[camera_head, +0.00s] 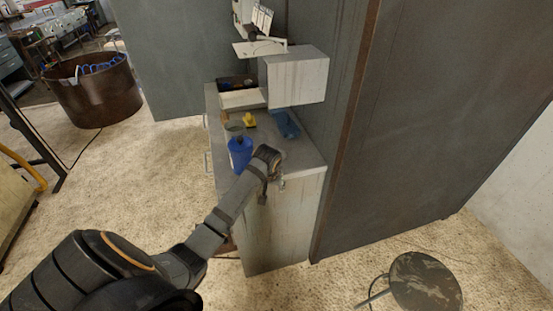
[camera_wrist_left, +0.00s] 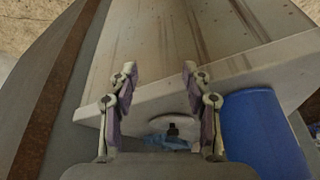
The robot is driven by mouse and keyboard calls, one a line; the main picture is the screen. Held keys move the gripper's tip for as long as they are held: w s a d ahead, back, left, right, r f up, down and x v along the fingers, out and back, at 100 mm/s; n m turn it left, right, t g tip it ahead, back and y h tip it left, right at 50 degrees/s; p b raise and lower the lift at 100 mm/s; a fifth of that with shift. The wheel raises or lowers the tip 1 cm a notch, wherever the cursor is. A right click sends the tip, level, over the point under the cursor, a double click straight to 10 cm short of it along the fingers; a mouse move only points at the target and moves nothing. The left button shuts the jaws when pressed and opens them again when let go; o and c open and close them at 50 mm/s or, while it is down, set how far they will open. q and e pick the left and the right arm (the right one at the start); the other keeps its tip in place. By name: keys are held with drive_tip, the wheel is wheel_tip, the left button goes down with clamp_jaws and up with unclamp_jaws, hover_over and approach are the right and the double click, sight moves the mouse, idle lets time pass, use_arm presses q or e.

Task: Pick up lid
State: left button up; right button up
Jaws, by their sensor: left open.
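My left gripper (camera_head: 272,190) is at the front edge of a narrow cabinet top, with its fingers pointing down. In the left wrist view my left gripper (camera_wrist_left: 157,72) is open, with nothing between its fingertips. A pale round disc with a dark knob, which looks like the lid (camera_wrist_left: 178,129), lies on the cabinet top. It shows between the finger bases, not at the tips. In the head view I cannot make out the lid; my gripper may hide it. My right gripper is in neither view.
A blue container (camera_head: 239,154) stands close beside my gripper; it also shows in the left wrist view (camera_wrist_left: 262,135). Behind it on the cabinet top (camera_head: 299,158) are a yellow item (camera_head: 249,120) and a blue item (camera_head: 285,123). A tall grey cabinet (camera_head: 430,110) blocks the right side.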

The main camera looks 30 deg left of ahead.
use_arm(q)
drive_tip(key=shift+n, duration=0.6)
drive_tip(key=w+a+r, duration=0.1)
drive_tip(key=w, duration=0.2)
drive_tip(key=w+a+r, duration=0.2)
drive_tip(key=w, duration=0.1)
drive_tip(key=w+a+r+p, duration=0.1)
drive_tip(key=w+a, duration=0.1)
drive_tip(key=w, duration=0.1)
drive_tip(key=shift+a+r, duration=0.15)
drive_tip(key=shift+r, duration=0.15)
drive_tip(key=shift+w+a+r, duration=0.1)
drive_tip(key=shift+w, duration=0.05)
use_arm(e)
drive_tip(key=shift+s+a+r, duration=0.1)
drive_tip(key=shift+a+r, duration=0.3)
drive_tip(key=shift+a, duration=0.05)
use_arm(q)
drive_tip(key=w, duration=0.1)
drive_tip(key=w+a, duration=0.2)
drive_tip(key=w, duration=0.1)
drive_tip(key=shift+w+a+f, duration=0.1)
drive_tip(key=shift+w+f, duration=0.1)
drive_tip(key=shift+f, duration=0.4)
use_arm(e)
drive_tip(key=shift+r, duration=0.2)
use_arm(q)
drive_tip(key=shift+c, duration=0.3)
